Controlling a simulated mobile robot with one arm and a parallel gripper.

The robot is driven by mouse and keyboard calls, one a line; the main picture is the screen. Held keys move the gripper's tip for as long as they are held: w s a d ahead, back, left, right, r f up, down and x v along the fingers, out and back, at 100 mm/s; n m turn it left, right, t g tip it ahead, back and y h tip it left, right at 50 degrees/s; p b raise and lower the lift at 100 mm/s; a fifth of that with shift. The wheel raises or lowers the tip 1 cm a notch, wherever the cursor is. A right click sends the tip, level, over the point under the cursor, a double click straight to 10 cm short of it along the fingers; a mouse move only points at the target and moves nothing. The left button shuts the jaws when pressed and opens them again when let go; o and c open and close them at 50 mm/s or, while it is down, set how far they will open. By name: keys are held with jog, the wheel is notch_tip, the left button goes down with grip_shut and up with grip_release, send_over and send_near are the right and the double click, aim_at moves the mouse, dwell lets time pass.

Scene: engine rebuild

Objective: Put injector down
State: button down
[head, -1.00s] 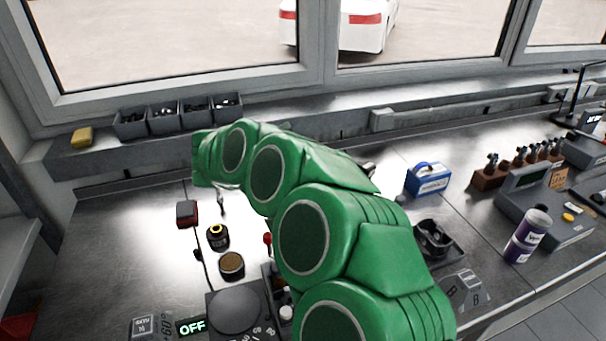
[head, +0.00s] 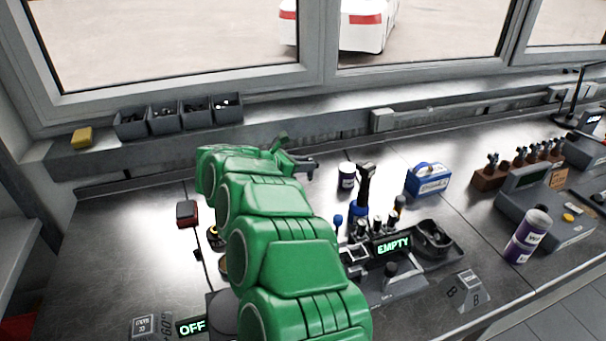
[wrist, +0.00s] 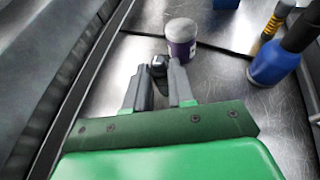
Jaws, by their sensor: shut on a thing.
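My gripper (wrist: 159,75) is shut on a small dark piece (wrist: 158,62), seen between the fingertips in the wrist view. It is probably the injector, but most of it is hidden by the fingers. In the head view my gripper (head: 302,165) is over the back of the bench, near the wall ledge, and the held piece cannot be made out there. A white and purple jar (wrist: 182,40) stands just beyond the fingertips; it also shows in the head view (head: 347,176), right of the gripper.
A station with an "EMPTY" display (head: 393,245) stands front right of the gripper, with a black and blue tool (head: 365,185) behind it. A blue box (head: 428,178) and a wooden rack (head: 490,178) are farther right. Grey bins (head: 165,120) line the ledge.

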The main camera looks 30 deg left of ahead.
jog(key=shift+w+a+f, duration=0.3)
jog(key=shift+w+f, duration=0.05)
jog(key=shift+f, duration=0.2)
jog(key=shift+f, duration=0.1)
jog(key=shift+w+a+f, duration=0.1)
jog(key=shift+w+f, duration=0.05)
jog(key=shift+f, duration=1.45)
jog(key=shift+f, duration=0.1)
jog(key=c, duration=1)
grip_release()
jog(key=shift+o, duration=0.2)
